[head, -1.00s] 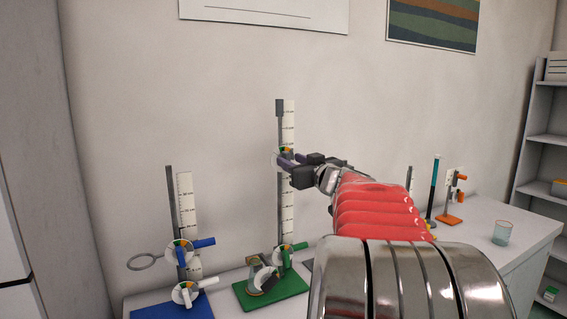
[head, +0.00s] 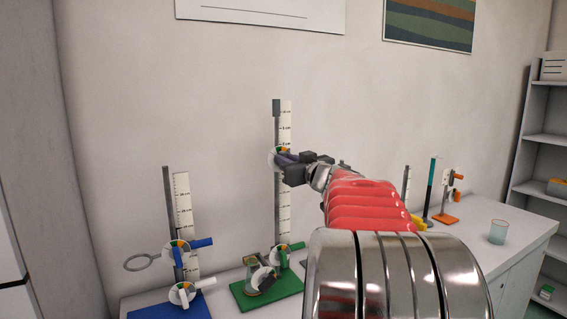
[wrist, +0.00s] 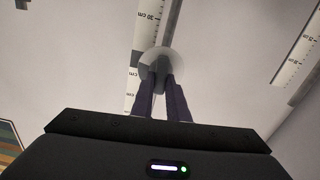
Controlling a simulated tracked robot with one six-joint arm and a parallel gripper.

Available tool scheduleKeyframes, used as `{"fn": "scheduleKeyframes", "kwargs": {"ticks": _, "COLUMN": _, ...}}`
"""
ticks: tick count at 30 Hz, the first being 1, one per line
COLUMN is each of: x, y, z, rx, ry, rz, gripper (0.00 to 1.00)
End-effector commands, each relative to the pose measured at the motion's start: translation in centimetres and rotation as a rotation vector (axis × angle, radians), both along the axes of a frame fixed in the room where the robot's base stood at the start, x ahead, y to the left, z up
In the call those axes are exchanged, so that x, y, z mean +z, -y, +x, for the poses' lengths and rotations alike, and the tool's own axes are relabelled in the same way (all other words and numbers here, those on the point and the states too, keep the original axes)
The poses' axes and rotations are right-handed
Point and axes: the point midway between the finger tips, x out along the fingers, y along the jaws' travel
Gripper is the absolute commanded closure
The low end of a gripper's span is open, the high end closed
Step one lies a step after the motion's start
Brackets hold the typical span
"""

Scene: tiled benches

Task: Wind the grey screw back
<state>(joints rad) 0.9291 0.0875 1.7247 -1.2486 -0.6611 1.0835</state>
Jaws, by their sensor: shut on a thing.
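The tall stand has a grey rod (head: 277,205) with a white scale (head: 285,215) on a green base (head: 262,292). My gripper (head: 281,157) is at the round dial (head: 272,152) high on this rod. In the wrist view its two dark purple fingers (wrist: 161,92) are close together, their tips at the pale dial (wrist: 148,68) in front of the rod. The jaws are shut on what appears to be the grey screw of this dial. The screw itself is mostly hidden by the fingers.
A green screw (head: 293,246) is low on the tall stand. A glass beaker (head: 498,232) stands at right.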

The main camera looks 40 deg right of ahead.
Motion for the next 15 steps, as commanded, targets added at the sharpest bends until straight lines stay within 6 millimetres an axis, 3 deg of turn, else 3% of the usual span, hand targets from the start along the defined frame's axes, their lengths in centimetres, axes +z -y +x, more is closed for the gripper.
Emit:
{"fn": "scheduleKeyframes", "kwargs": {"ticks": 3, "x": 0.00, "y": -0.01, "z": -0.01, "rx": 0.000, "ry": 0.000, "rz": 0.000, "gripper": 1.00}}
{"fn": "scheduleKeyframes", "kwargs": {"ticks": 15, "x": -0.02, "y": -0.07, "z": 0.01, "rx": 0.000, "ry": -0.015, "rz": -0.048, "gripper": 1.00}}
